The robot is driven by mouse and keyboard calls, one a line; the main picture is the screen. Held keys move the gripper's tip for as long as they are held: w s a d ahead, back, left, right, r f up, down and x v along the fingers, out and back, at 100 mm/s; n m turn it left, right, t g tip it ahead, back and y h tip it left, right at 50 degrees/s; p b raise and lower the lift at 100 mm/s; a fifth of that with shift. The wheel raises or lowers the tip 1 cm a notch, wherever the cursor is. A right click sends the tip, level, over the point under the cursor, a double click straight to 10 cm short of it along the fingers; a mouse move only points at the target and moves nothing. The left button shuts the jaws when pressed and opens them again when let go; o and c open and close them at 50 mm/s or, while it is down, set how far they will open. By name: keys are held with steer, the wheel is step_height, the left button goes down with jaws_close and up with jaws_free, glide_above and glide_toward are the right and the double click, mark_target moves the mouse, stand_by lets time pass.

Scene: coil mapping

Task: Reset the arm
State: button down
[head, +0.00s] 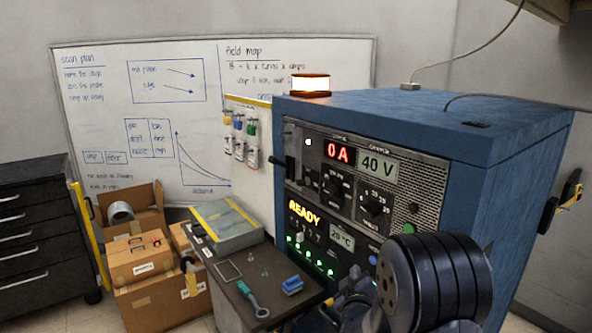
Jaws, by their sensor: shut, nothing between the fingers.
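My arm shows at the lower right, its dark rounded wrist links in front of the blue power cabinet (500,170). My gripper (350,287) is small and dark, just left of these links. It is shut and holds nothing that I can see. It is in front of the cabinet's lower panel, near the right end of the dark bench top (240,297). The cabinet panel (345,185) reads 0 A, 40 V, READY and 20 °C. An amber lamp (310,84) glows on the cabinet top.
A blue brush (292,285), a green-handled tool (252,298) and a grey-yellow case (224,224) lie on the bench. Cardboard boxes (150,268) and a black drawer unit (38,240) stand left. A whiteboard (110,120) is behind. Cables run over the cabinet top.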

steer(key=shift+d+f+b, duration=0.1)
steer(key=shift+f+b, duration=0.1)
steer(key=shift+b, duration=0.2)
steer(key=p, duration=0.5)
steer(key=shift+s+a+r, duration=0.1)
steer(key=shift+a+r, duration=0.1)
steer(key=shift+r, duration=0.2)
